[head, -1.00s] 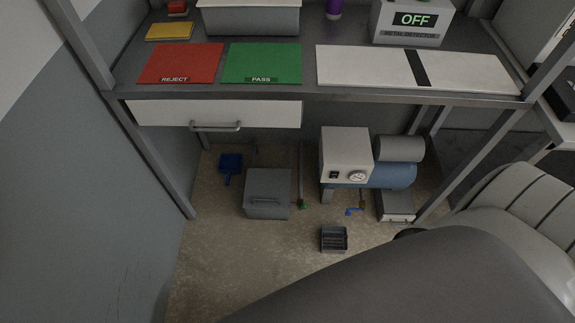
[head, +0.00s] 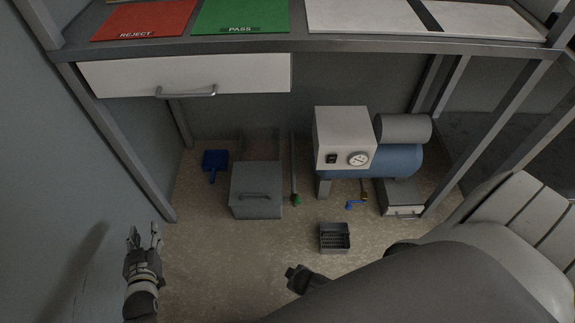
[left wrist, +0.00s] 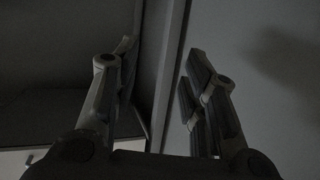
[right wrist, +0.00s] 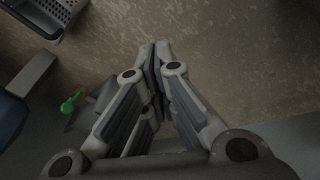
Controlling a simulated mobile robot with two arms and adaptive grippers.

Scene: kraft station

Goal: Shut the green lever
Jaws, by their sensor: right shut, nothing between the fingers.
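The green lever (head: 296,199) is small and sits low on a thin upright pipe under the bench, between a grey box and the compressor. It also shows in the right wrist view (right wrist: 70,104), left of my right gripper (right wrist: 157,52). That gripper is shut and empty, with its fingertips together and apart from the lever. In the head view, only a dark part of my right arm's end seems to show, in front of the box. My left gripper (head: 145,236) is open and empty near the left wall; its spread fingers fill the left wrist view (left wrist: 160,60).
A grey box (head: 256,190) stands left of the pipe. The compressor (head: 343,138) with a blue tank and a blue lever (head: 355,205) are to its right. A slotted grey crate (head: 335,237) lies on the floor in front. The bench drawer (head: 190,75) overhangs above.

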